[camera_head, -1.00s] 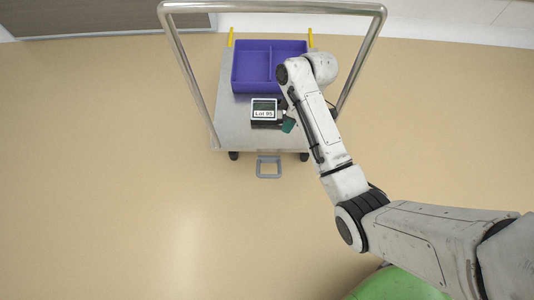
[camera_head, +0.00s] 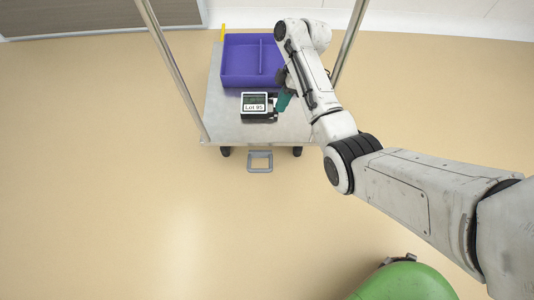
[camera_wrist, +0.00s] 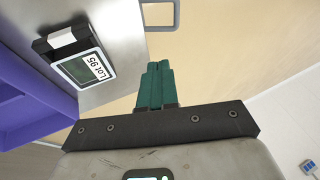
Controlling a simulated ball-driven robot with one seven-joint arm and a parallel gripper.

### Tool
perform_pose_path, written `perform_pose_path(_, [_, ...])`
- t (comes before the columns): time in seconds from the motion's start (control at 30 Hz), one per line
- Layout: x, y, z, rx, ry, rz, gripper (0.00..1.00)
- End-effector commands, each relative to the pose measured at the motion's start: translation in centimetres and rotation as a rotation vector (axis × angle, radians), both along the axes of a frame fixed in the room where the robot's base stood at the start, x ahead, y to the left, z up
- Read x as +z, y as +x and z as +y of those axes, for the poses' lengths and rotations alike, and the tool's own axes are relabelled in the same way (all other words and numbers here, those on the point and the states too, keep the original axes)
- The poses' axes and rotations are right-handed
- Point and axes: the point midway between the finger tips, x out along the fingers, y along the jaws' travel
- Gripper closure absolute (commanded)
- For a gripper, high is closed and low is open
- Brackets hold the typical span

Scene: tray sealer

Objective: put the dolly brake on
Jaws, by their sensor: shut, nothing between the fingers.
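The dolly (camera_head: 225,125) is a flat grey metal platform on dark casters with a tall tubular handle. A grey loop-shaped pedal (camera_head: 260,162), which looks like the brake, sticks out low at its near edge. The pedal also shows at the top of the wrist view (camera_wrist: 160,14). My gripper (camera_head: 285,100) is over the platform's right part, beside the Lot 95 device and apart from the pedal. In the wrist view its teal fingers (camera_wrist: 156,78) are together and empty. I cannot tell the pedal's exact tilt.
A purple divided bin (camera_head: 250,84) stands on the dolly's far part. A small device reading Lot 95 (camera_head: 256,103) lies in front of it. A green rounded object (camera_head: 405,282) is at the bottom right. The floor in front of the dolly is clear.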

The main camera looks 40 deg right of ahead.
Motion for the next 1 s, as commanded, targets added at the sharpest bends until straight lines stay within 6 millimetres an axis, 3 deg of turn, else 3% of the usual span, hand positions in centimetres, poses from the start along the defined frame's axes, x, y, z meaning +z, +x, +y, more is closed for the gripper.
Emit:
perform_pose_path(0.57, [-0.4,0.2,0.0,0.028,0.020,-0.001,1.00])
perform_pose_path(1.0, [-7.4,-0.6,3.7,0.028,0.020,0.000,1.00])
